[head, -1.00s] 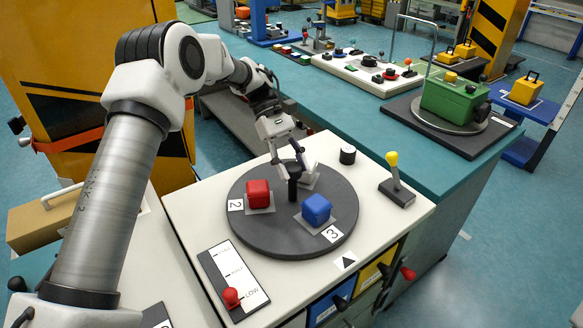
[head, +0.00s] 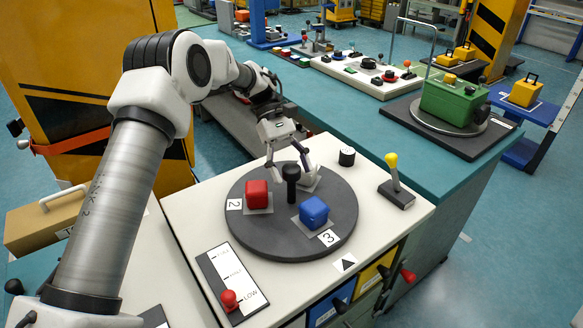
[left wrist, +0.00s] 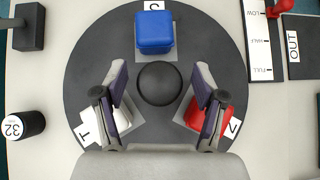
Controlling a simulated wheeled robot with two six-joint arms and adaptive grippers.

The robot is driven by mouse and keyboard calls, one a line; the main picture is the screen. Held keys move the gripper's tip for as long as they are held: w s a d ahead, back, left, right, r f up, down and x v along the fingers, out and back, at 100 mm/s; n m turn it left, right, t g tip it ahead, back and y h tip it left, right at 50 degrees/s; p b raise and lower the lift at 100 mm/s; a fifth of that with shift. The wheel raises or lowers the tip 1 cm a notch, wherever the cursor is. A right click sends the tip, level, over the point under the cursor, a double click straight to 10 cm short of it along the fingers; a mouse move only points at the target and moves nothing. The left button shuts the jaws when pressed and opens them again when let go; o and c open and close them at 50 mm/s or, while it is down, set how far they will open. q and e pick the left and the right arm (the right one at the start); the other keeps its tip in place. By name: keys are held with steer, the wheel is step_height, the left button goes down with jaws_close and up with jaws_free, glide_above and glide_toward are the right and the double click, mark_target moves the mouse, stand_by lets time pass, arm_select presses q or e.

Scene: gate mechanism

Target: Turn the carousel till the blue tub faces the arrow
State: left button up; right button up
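The carousel (head: 270,240) is a dark round disc on a white worktop. The blue tub (head: 314,211), by label 3, sits at its front right, close to the black arrow (head: 345,262) and roughly in line with it. The red tub (head: 257,193), by label 2, is at the left. A white tub (left wrist: 123,118) at the back is mostly hidden in the head view. My left gripper (head: 287,160) is open and empty at the black central knob (head: 291,178). In the left wrist view its fingers stand apart on either side of the knob (left wrist: 160,84). My right gripper is not in view.
A lever panel (head: 236,280) with a red knob at LOW lies at the front left. A yellow-topped lever (head: 394,175) and a black cylinder (head: 347,157) stand at the right and back. Coloured drawers (head: 330,304) are below the front edge.

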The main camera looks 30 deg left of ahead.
arm_select(q)
steer(key=shift+a+r, duration=0.1)
steer(key=shift+r, duration=0.05)
steer(key=v, duration=0.7)
steer(key=shift+w+r, duration=0.1)
